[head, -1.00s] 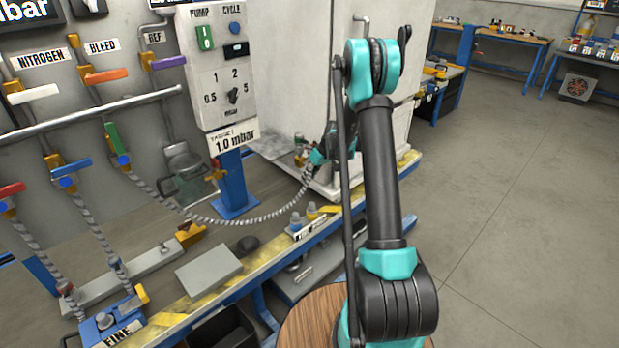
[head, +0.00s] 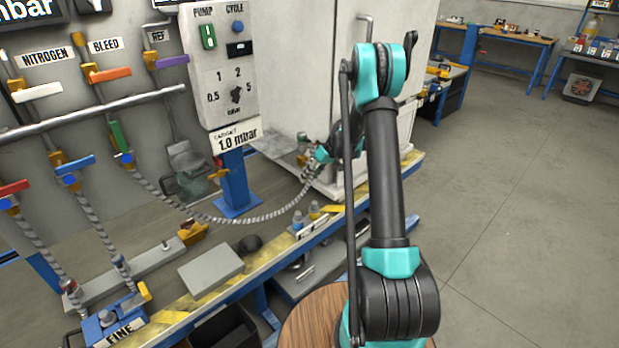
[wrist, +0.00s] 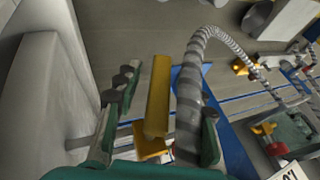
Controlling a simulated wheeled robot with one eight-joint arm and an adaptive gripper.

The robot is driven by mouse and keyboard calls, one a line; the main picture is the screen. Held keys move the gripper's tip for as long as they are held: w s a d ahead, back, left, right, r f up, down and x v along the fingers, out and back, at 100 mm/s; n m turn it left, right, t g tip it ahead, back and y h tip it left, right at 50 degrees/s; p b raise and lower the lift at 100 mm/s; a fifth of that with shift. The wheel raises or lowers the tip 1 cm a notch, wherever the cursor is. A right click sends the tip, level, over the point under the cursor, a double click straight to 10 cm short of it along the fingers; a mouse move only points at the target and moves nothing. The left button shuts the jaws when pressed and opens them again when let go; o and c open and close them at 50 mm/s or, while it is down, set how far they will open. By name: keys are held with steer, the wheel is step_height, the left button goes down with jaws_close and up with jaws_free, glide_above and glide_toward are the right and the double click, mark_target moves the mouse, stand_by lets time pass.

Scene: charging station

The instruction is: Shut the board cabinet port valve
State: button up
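The board cabinet is the large white box (head: 298,75) behind my arm in the head view. Its pale wall (wrist: 45,90) fills the left of the wrist view. A yellow valve lever (wrist: 157,95) stands between the fingers of my gripper (wrist: 165,110) in the wrist view. A ribbed grey hose (wrist: 190,100) runs close beside the lever, near the right finger. The gripper is open, with visible gaps beside the lever. In the head view my gripper (head: 316,153) is at the cabinet's lower left, where the hose ends. My arm and gripper hide most of the port there.
The hose (head: 245,219) sags across the bench front to the green-handled valve (head: 118,136) on the gas panel. A blue post (head: 236,180) carries the pump control box (head: 218,60). Small bottles (head: 314,210) stand at the bench edge (head: 265,262).

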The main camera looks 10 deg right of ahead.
steer(key=w+v, duration=0.1)
steer(key=v, duration=0.6)
steer(key=shift+s+r, duration=0.2)
steer(key=shift+s, duration=0.3)
steer(key=shift+d, duration=0.1)
steer(key=shift+c, duration=0.4)
